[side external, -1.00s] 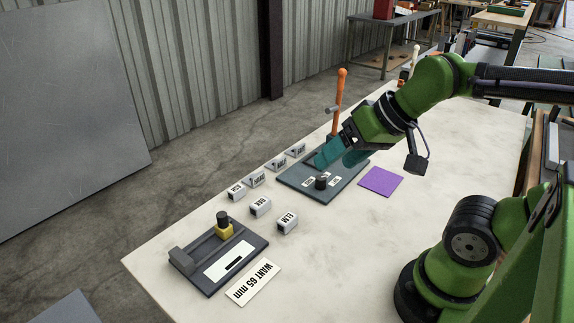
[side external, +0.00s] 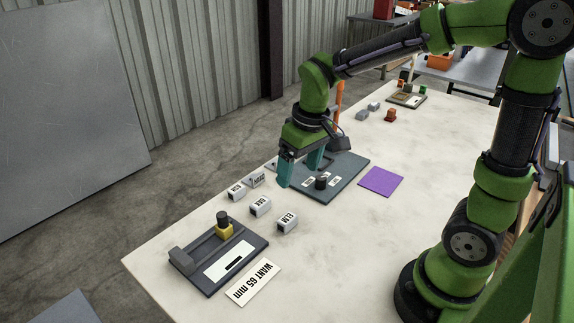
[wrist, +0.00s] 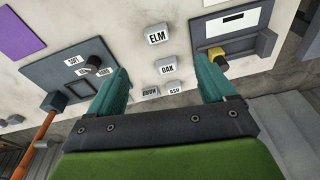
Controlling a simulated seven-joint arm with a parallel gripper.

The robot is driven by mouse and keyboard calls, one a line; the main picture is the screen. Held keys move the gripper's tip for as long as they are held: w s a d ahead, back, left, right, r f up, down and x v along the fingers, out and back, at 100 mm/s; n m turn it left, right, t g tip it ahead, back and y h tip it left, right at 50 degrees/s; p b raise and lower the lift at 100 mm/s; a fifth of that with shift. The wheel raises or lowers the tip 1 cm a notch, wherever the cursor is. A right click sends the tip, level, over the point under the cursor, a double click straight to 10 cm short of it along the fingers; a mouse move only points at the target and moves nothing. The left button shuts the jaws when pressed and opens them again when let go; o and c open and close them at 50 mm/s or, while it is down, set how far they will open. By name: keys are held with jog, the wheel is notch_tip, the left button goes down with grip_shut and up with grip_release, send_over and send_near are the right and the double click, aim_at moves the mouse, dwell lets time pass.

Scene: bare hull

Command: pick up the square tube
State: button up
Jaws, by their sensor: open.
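I cannot tell for sure which thing is the square tube. Small pale blocks stand on the table, labelled ELM (side external: 287,224), OAK (side external: 260,207) and ASH (side external: 236,192). ELM (wrist: 156,35), OAK (wrist: 167,67) and ASH (wrist: 174,87) also show in the wrist view. My gripper (side external: 300,174) has teal fingers spread apart with nothing seen between them. It is above the left edge of the dark board, behind the blocks. In the wrist view, OAK lies between and beyond the fingertips of my gripper (wrist: 163,78).
The dark board (side external: 345,184) carries a black knob (side external: 321,182) and small labels. An orange lever (side external: 339,92) rises behind it. A gauge fixture (side external: 257,243) with a yellow part (side external: 224,231) stands front left. A purple square (side external: 381,181) lies flat. Small blocks (side external: 375,106) stand farther back.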

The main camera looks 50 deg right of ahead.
aim_at(288, 218)
jog(key=shift+n, duration=0.6)
jog(key=w+f, duration=0.1)
jog(key=f, duration=0.4)
jog(key=w+f, duration=0.1)
jog(key=f, duration=0.5)
jog(key=w+f, duration=0.1)
jog(key=f, duration=0.4)
jog(key=shift+w+f, duration=0.1)
jog(key=shift+f, duration=0.25)
jog(key=c, duration=1.1)
